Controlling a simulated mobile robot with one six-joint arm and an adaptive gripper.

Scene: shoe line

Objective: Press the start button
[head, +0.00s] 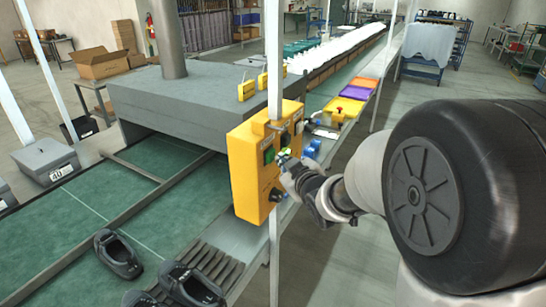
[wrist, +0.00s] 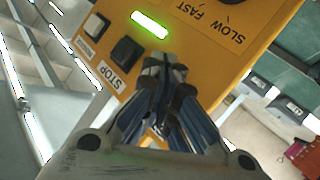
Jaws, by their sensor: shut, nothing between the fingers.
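The yellow control box (head: 250,172) is fixed to a white post in the head view and fills the upper wrist view (wrist: 205,75). In the wrist view a bright green lit rectangle (wrist: 150,24) is on its face; no label shows beside it, so I cannot tell whether it is the start button. A black button (wrist: 127,51) has a STOP label, and a white button (wrist: 95,25) has a label too blurred to read. My gripper (wrist: 164,65) is shut and empty, its tips at the panel just below the green rectangle; contact is unclear. It also shows in the head view (head: 284,162).
A SLOW-FAST dial (wrist: 225,2) is partly cut off on the panel. The white post (head: 274,65) stands close beside my gripper. Dark shoes (head: 117,254) lie on the green conveyor (head: 60,235). Coloured trays (head: 345,107) stand behind the box.

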